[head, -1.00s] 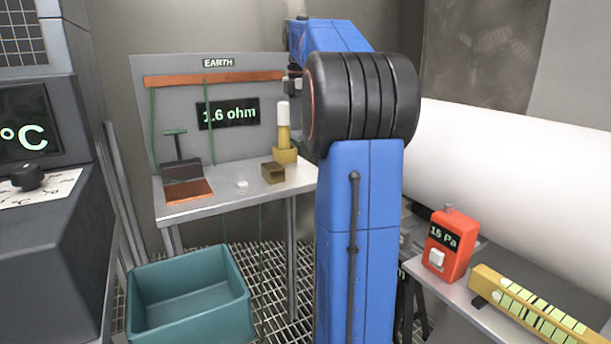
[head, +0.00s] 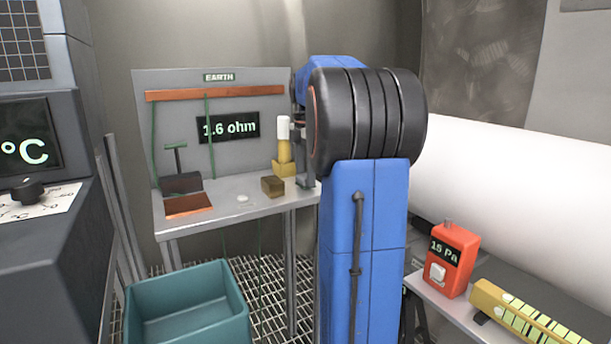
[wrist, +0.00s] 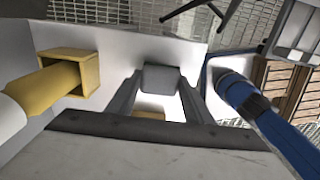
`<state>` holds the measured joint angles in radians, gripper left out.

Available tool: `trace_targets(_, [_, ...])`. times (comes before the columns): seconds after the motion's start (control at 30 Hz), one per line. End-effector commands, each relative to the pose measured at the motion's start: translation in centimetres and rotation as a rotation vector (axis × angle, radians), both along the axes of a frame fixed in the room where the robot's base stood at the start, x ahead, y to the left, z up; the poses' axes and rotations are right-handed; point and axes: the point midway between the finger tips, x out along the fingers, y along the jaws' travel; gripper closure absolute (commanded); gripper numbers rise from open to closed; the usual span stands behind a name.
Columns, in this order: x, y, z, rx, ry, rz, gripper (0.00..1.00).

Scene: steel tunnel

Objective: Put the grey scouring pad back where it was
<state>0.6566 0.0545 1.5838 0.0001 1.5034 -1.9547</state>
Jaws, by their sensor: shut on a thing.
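The grey scouring pad (wrist: 160,79) is a small grey block between the fingertips of my gripper (wrist: 160,85) in the wrist view. My gripper is shut on it, one finger on each side. In the head view my gripper (head: 304,178) is partly hidden behind my arm, at the right end of the steel bench (head: 235,212). It is just right of a yellow holder (head: 287,169) with a white-capped yellow handle (head: 284,146). The pad cannot be made out in the head view.
A brown block (head: 272,186), a small white piece (head: 242,199) and a copper plate (head: 188,206) lie on the bench. An earth panel (head: 250,92) stands behind. A teal bin (head: 190,300) is below. An orange gauge (head: 454,260) stands at right.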

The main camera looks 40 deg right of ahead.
Motion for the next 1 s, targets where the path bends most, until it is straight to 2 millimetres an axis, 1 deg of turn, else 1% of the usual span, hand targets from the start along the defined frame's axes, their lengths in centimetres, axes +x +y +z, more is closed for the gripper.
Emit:
trace_targets(0.07, [0.0, 0.0, -0.5, 0.000, 0.000, 0.000, 0.75])
trace_targets(0.4, [0.0, 0.0, -0.7, 0.000, 0.000, 0.000, 0.75])
trace_targets(0.43, [0.0, 0.0, -0.7, 0.000, 0.000, 0.000, 0.49])
trace_targets(0.5, [0.0, 0.0, -0.7, 0.000, 0.000, 0.000, 0.35])
trace_targets(0.83, [0.0, 0.0, -0.5, 0.000, 0.000, 0.000, 0.35])
trace_targets(0.93, [0.0, 0.0, 0.2, -0.002, -0.002, 0.000, 0.35])
trace_targets(1.0, [0.0, 0.0, 1.1, -0.002, -0.002, 0.000, 0.35])
